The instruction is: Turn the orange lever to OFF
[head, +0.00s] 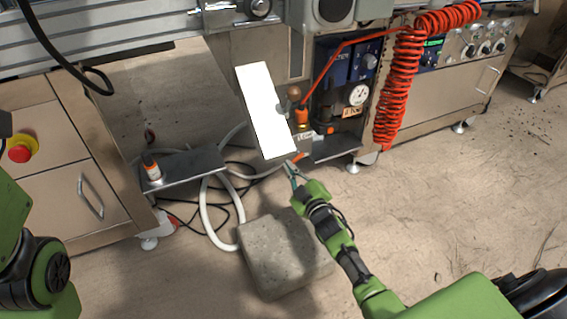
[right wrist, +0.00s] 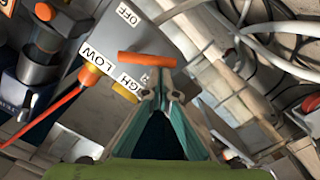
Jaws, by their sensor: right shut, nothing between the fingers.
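The orange lever (right wrist: 146,59) shows in the right wrist view as a short bar across a grey plate. Labels OFF (right wrist: 128,14), LOW (right wrist: 88,63) and HIGH (right wrist: 128,84) are around it. The lever's right end lies just beyond my right fingertips; I cannot tell whether they touch it. My right gripper (right wrist: 160,93) is shut with nothing between its fingers. In the head view, my right gripper (head: 290,170) is beside the small orange lever (head: 299,158), below the white panel. My left gripper is not in view.
A grey stone block (head: 281,252) sits on the floor below my right arm. A coiled red hose (head: 397,90) hangs at the right of the machine. White hoses (head: 207,210) and dark cables lie on the floor to the left. A white panel (head: 265,110) stands above the gripper.

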